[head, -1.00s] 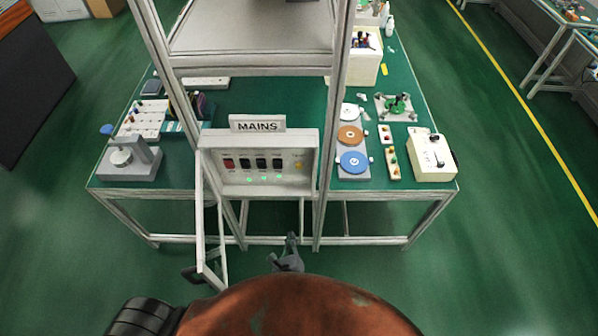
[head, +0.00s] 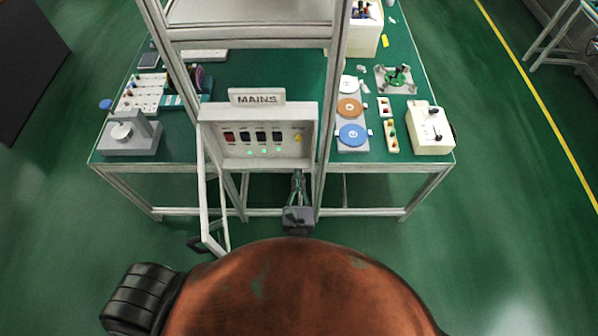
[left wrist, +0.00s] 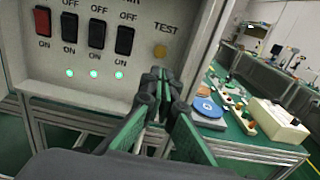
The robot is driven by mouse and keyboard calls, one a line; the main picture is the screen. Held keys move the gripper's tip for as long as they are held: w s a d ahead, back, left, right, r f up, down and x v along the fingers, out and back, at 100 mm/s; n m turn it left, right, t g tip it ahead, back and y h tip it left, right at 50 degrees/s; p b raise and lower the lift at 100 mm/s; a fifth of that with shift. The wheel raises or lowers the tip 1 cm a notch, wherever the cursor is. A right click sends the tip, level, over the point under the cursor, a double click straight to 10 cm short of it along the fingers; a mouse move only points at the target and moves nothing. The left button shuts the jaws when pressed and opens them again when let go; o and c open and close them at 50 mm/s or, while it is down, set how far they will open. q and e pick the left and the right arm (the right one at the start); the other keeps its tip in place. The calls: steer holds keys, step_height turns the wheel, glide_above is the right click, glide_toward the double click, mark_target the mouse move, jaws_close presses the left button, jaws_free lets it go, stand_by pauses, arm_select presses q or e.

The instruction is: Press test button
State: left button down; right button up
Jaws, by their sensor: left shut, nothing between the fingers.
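The MAINS panel (head: 257,140) is mounted on the metal frame in front of the table, with its door hanging open at the left. The yellow round test button (head: 298,138) sits at the panel's right; in the left wrist view the button (left wrist: 160,51) is under the label TEST. A red switch (left wrist: 42,21) and black switches stand to its left, above lit green lamps. My left gripper (head: 298,178) is below the panel's right end. In the left wrist view its fingers (left wrist: 160,82) are shut and empty, tips just below the button and apart from it. My right gripper is not seen.
The open panel door (head: 213,205) hangs at the left. A frame post (head: 325,120) rises just right of the panel. The green table (head: 270,75) behind holds a grey fixture (head: 130,135), discs (head: 353,135) and a cream box (head: 430,128).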

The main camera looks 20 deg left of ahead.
mark_target(298, 140)
arm_select(q)
steer(key=p+x, duration=0.1)
steer(key=x, duration=0.9)
steer(key=shift+w+a, duration=0.1)
steer(key=shift+w, duration=0.25)
steer(key=shift+w+a, duration=0.1)
steer(key=shift+w, duration=0.25)
